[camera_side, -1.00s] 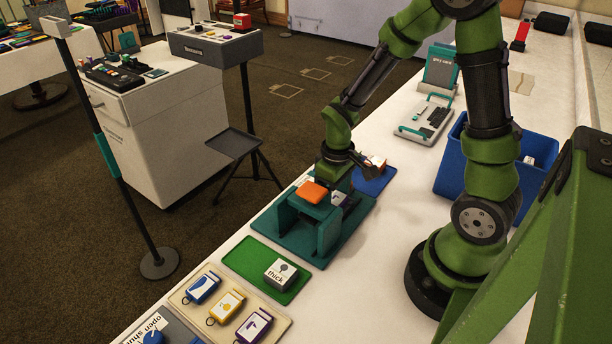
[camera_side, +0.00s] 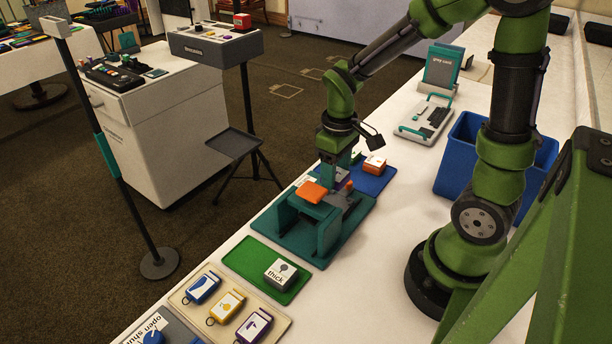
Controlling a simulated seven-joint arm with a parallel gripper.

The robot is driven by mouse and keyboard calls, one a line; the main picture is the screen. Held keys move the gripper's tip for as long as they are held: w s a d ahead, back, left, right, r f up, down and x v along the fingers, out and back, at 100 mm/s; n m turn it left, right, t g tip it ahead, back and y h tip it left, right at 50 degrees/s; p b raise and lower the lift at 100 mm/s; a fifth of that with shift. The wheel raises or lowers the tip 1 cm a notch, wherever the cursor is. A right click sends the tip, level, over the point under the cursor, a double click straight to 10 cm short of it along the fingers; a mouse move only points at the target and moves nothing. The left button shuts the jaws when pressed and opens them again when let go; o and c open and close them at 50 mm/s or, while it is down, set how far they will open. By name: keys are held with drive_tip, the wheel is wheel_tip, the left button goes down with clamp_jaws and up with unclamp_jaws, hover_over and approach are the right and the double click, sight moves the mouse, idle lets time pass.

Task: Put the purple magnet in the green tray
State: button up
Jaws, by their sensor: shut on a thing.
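The green tray (camera_side: 241,262) lies flat on the near part of the white counter. A dark block with a white top marked "thick" (camera_side: 280,272) sits in its right part. My gripper (camera_side: 341,177) points down over the back of a teal stand (camera_side: 289,232). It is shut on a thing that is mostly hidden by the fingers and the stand. A small purple patch, which looks like the purple magnet (camera_side: 344,181), shows at the fingertips. I cannot tell whether it touches the stand.
An orange block (camera_side: 312,192) rests on top of the stand, close to my gripper. A blue tray (camera_side: 373,183) with an orange-sided block (camera_side: 375,165) lies behind. A beige tray (camera_side: 262,339) with several tags is in front. A blue bin (camera_side: 465,180) stands at right.

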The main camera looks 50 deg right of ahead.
wheel_tip(320, 180, up, 8)
drive_tip(key=shift+a+r, duration=0.1)
drive_tip(key=shift+r, duration=0.15)
drive_tip(key=w+a, duration=0.5)
drive_tip(key=a, duration=0.5)
hover_over(249, 257)
wheel_tip(249, 257, down, 11)
drive_tip(key=shift+s+r, duration=0.1)
drive_tip(key=shift+r, duration=0.1)
drive_tip(key=shift+f, duration=3.05)
drive_tip(key=o, duration=1.2)
